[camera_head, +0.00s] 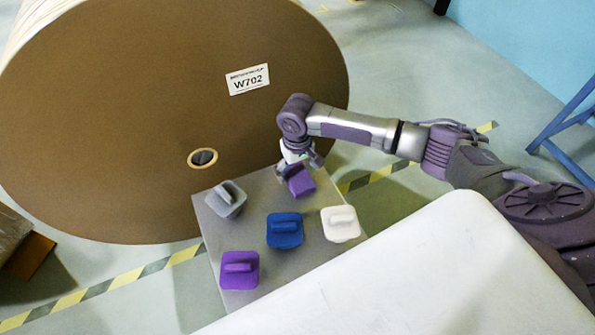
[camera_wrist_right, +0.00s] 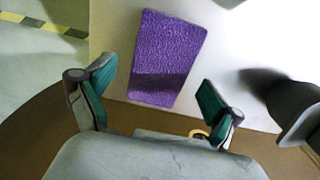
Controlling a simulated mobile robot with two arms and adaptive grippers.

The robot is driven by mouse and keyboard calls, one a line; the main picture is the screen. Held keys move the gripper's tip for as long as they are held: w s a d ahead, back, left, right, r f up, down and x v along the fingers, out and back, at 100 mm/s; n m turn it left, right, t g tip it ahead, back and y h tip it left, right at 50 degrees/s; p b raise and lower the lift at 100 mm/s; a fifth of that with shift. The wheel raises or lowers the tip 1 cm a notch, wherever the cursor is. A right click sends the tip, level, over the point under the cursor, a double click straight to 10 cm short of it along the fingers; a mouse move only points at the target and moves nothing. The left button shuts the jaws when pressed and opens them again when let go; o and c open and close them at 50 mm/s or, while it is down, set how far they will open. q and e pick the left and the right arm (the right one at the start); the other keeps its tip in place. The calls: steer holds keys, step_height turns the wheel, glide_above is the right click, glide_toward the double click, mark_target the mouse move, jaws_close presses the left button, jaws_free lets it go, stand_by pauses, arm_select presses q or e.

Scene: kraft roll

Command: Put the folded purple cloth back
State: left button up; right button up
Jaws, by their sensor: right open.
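The folded purple cloth (camera_head: 301,183) is a plain purple block lying at the far right corner of a small grey table (camera_head: 240,298). It also shows in the right wrist view (camera_wrist_right: 172,50), flat on the table top, with a shadow across its near half. My right gripper (camera_head: 298,160) is just above and beside the cloth, pointing down. In the wrist view its two teal-padded fingers (camera_wrist_right: 158,80) are spread apart, one on each side of the cloth's near end, with nothing between them held. My left gripper does not show.
Handled pads stand on the table: grey (camera_head: 226,200), blue (camera_head: 285,231), white (camera_head: 341,224) and purple (camera_head: 240,269). A huge brown kraft roll (camera_head: 120,110) labelled W702 stands right behind the table. A blue frame (camera_head: 565,125) is at the right.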

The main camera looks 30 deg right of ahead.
mark_target(298, 175)
step_height(298, 175, up, 11)
steer(key=shift+p, duration=0.35)
steer(key=shift+f, duration=0.1)
stand_by(0.3)
